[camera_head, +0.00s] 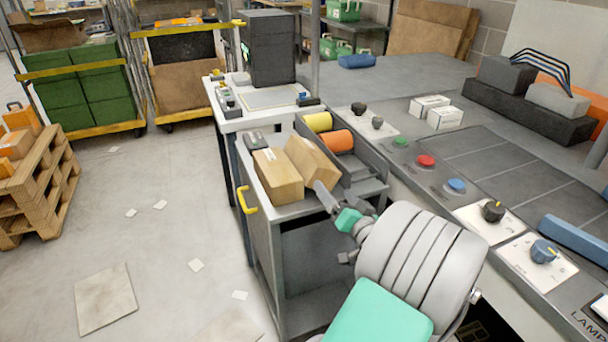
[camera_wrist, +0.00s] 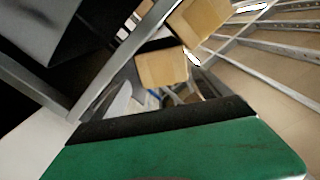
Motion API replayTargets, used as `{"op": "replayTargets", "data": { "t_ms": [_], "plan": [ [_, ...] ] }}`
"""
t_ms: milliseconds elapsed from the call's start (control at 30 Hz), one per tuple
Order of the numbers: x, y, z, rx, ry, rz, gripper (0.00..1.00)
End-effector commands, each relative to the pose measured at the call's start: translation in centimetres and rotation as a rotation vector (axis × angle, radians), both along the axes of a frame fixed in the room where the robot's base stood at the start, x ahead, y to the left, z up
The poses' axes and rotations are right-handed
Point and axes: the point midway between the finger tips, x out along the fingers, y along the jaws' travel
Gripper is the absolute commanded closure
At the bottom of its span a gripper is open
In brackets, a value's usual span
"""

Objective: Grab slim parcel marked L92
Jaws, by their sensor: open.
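Two slim brown cardboard parcels lie on the top of a grey cart (camera_head: 289,210). The left parcel (camera_head: 277,176) lies nearer the cart's yellow handle. The right parcel (camera_head: 311,161) is tilted and close beside it. No L92 mark is readable on either. My gripper (camera_head: 327,198) is open at the cart's right part, just in front of the right parcel's lower end; contact cannot be told. In the wrist view, two brown boxes show, one in the middle (camera_wrist: 162,68) and one higher up (camera_wrist: 198,22). A green, black-edged part of my gripper fills the bottom there.
A control bench with knobs and buttons (camera_head: 425,161) borders the right. A white table (camera_head: 262,100) stands behind. Open floor (camera_head: 180,230) lies left, with a pallet (camera_head: 40,185).

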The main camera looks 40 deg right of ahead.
Motion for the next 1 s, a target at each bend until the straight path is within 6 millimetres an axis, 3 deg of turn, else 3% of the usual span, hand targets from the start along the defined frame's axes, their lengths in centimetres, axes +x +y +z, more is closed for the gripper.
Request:
{"op": "replayTargets", "data": {
  "t_ms": [200,600,867,1000],
  "plan": [
    [4.7,-0.6,0.4,-0.002,0.001,0.016,0.13],
    [10.4,-2.3,0.0,0.0,0.003,0.013,0.13],
    [11.1,-2.7,0.0,0.0,0.002,0.008,0.13],
    [11.1,-2.7,0.0,0.0,0.002,0.008,0.22]
  ]
}}
